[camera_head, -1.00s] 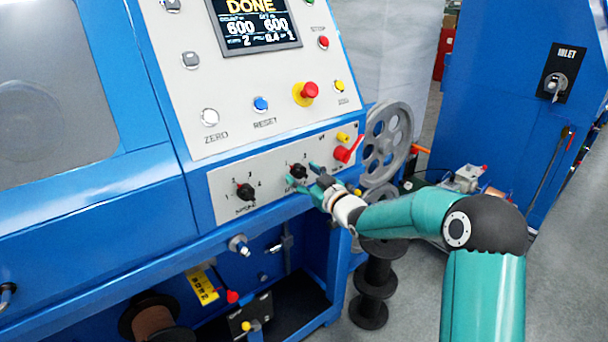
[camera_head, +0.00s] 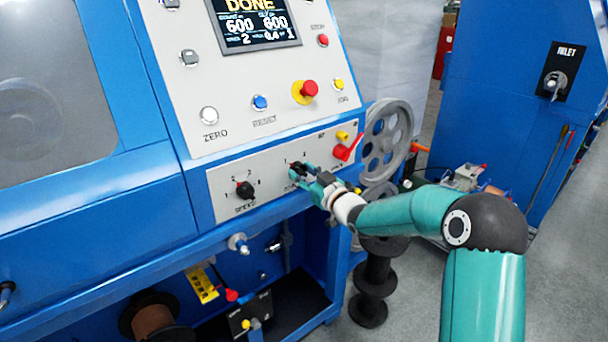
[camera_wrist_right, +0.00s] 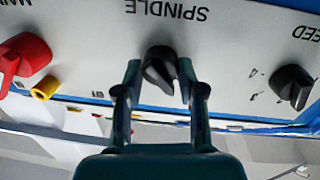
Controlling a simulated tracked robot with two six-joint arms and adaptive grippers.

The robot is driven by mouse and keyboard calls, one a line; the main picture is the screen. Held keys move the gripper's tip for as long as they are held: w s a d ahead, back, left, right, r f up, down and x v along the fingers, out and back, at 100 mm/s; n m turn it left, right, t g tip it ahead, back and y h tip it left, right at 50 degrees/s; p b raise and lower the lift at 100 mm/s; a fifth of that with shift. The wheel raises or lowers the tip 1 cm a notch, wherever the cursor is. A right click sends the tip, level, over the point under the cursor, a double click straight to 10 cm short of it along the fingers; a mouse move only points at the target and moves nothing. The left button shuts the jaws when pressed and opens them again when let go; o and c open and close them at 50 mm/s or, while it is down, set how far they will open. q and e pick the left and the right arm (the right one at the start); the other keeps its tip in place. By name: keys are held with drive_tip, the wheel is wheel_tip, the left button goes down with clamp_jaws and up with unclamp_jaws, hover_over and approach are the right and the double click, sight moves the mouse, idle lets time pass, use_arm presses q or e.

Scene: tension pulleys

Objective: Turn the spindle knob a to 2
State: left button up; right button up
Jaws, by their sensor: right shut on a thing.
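The spindle knob (camera_head: 297,168) is a small black knob on the lower sloped panel, mostly covered by my gripper in the head view. In the right wrist view the knob (camera_wrist_right: 159,66) sits below the upside-down word SPINDLE, its pointer slanted. My right gripper (camera_head: 301,171) is at the knob, with one finger on each side. In the wrist view the gripper (camera_wrist_right: 160,82) is shut on the knob. The scale marks around the knob are largely hidden, so I cannot read its setting. My left gripper is not in view.
The black speed knob (camera_head: 245,190) is left of the spindle knob. A red switch handle (camera_head: 348,149) and a yellow button (camera_head: 343,136) are close on the right. Above are a red emergency button (camera_head: 308,90) and a display (camera_head: 254,22) reading DONE. A grey spoked wheel (camera_head: 388,142) stands right.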

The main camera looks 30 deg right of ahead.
drive_tip(key=m, duration=0.3)
drive_tip(key=shift+m, duration=0.3)
drive_tip(key=m+p, duration=0.1)
drive_tip(key=m, duration=0.2)
drive_tip(key=shift+r+m+g+p, duration=0.1)
drive_tip(key=shift+m+g+p, duration=0.2)
drive_tip(key=m+y+p, duration=0.1)
drive_tip(key=m+p, duration=0.2)
drive_tip(key=m, duration=0.2)
drive_tip(key=shift+d+r, duration=0.1)
drive_tip(key=shift+d, duration=0.05)
drive_tip(key=shift+d+m+p, duration=0.1)
drive_tip(key=shift+m+p, duration=1.45)
drive_tip(key=shift+m, duration=0.55)
drive_tip(key=shift+f, duration=0.2)
drive_tip(key=o, duration=1.1)
drive_tip(key=shift+o, duration=0.2)
